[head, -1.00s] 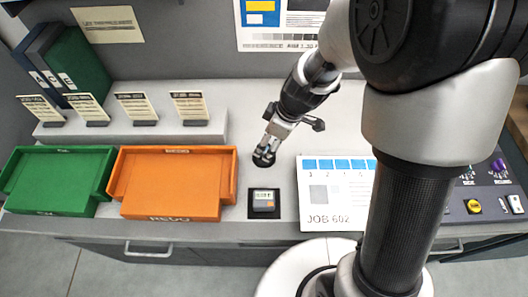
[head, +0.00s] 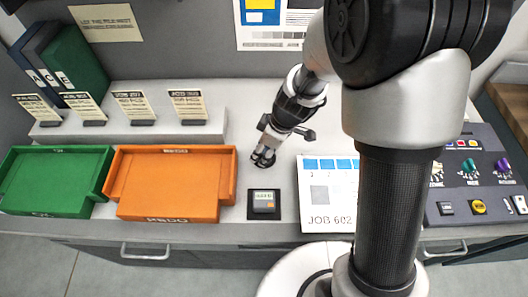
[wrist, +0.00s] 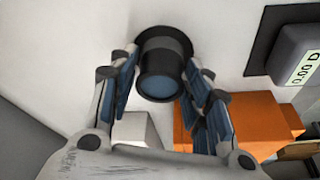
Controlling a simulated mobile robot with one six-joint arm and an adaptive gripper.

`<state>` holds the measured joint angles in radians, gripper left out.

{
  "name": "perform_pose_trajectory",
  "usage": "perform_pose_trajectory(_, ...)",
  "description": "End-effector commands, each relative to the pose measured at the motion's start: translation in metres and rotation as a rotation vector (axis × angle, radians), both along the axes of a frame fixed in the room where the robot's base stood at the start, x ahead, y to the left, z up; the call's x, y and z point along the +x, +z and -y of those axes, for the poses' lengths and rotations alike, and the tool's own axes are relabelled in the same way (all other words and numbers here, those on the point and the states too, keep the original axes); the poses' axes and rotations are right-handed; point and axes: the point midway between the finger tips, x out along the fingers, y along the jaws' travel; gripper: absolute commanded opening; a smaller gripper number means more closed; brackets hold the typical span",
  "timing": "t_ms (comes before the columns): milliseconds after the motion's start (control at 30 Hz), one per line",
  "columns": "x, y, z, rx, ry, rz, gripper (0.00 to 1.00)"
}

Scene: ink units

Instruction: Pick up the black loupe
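The black loupe (wrist: 162,67) stands between the two fingers of my gripper (wrist: 163,62) in the wrist view. It has a grey band and a bluish lens facing the camera. The fingers are on either side of it, with narrow gaps beside the lens end; contact at the fingertips is not clear. In the head view my gripper (head: 263,158) is low over the light worktop, and its fingers mostly hide the loupe.
A small device with a display (head: 264,202) lies just in front of my gripper. An orange tray (head: 170,205) and a green tray (head: 50,200) are to the left. A JOB 602 sheet (head: 328,218) and a control panel (head: 478,170) are to the right.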

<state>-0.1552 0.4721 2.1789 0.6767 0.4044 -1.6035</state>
Motion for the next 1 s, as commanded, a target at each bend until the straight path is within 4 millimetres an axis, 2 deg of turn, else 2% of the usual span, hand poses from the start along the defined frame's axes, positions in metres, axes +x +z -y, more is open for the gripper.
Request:
perform_pose_trajectory(33, 0.000, 0.000, 0.000, 0.000, 0.000, 0.000, 0.38)
perform_pose_trajectory(367, 0.000, 0.000, 0.000, 0.000, 0.000, 0.000, 0.16)
perform_pose_trajectory(667, 0.000, 0.002, 0.000, 0.000, 0.000, 0.000, 0.15)
perform_pose_trajectory(867, 0.001, 0.020, 0.000, 0.001, 0.000, 0.003, 0.15)
perform_pose_trajectory(1000, 0.001, 0.048, 0.000, 0.001, 0.002, 0.005, 0.15)
